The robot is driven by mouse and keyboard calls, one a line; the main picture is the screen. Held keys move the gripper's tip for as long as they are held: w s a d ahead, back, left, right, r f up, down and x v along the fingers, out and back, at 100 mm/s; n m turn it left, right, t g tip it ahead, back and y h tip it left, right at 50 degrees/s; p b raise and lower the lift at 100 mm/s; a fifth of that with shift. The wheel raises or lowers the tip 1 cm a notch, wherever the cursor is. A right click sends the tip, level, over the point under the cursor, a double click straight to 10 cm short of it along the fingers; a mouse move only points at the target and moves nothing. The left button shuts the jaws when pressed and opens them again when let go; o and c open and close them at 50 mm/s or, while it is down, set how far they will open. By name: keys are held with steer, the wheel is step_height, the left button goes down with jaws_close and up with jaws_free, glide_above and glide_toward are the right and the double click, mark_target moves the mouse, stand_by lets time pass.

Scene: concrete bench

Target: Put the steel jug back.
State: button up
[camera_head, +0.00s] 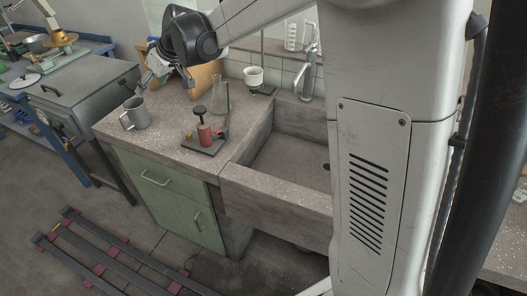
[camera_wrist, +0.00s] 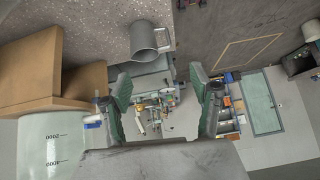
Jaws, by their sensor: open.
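The steel jug (camera_head: 139,118) is a grey metal mug shape with a side handle. It stands upright near the left end of the concrete bench (camera_head: 165,148). In the wrist view the jug (camera_wrist: 143,40) is at the top middle, its handle toward the right. My gripper (camera_head: 146,83) is behind and above the jug in the head view. In the wrist view my gripper (camera_wrist: 166,86) shows two spread fingers with nothing between them; the jug is beyond the fingertips, apart from them.
Wooden boxes (camera_wrist: 50,60) and a marked glass vessel (camera_wrist: 50,143) are close by on the left.

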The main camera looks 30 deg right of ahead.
steer(key=s+d+r+m+h, duration=0.15)
steer(key=s+d, duration=0.25)
steer(key=s, duration=0.5)
steer(key=s+d+r+m+h, duration=0.15)
steer(key=s+d, duration=0.35)
steer(key=s, duration=0.5)
steer(key=s+d+m+h, duration=0.15)
steer(key=s+d, duration=0.25)
steer(key=s, duration=0.5)
steer(key=s+d+f+m+t, duration=0.1)
steer(key=s+d+f+m, duration=0.2)
steer(key=s, duration=0.7)
steer(key=shift+s+d+f+h, duration=0.2)
steer(key=shift+d+f+h, duration=0.3)
steer(key=shift+f, duration=0.3)
